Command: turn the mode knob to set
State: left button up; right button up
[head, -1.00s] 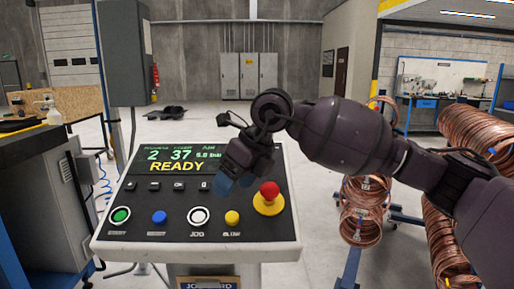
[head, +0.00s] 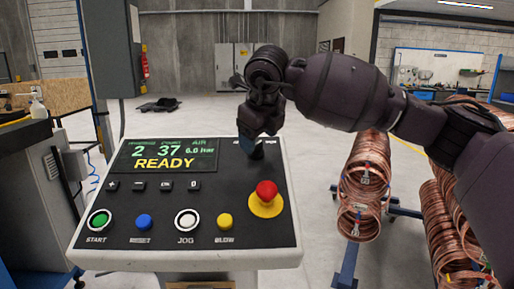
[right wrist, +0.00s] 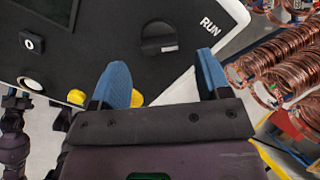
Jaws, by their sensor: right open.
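The black mode knob (right wrist: 158,38) sits on the dark panel top, ahead of my right gripper in the right wrist view. A "RUN" label is to its right; the other label is not readable. In the head view the knob (head: 257,151) is partly hidden behind my right gripper (head: 248,144), whose fingertips point down at the panel's upper right. In the right wrist view this gripper (right wrist: 163,80) is open and empty, its two blue-padded fingers apart. The knob lies beyond the gap between them, not gripped.
The console (head: 90,215) has a screen (head: 165,155) reading READY. A red emergency stop (head: 266,192) and a yellow BLOW button (head: 225,221) sit near the knob. Copper coils (head: 362,185) stand to the right. The panel around the knob is flat.

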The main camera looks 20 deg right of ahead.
aim_at(257, 146)
jog(key=shift+x, duration=1.75)
jog(key=c, duration=0.9)
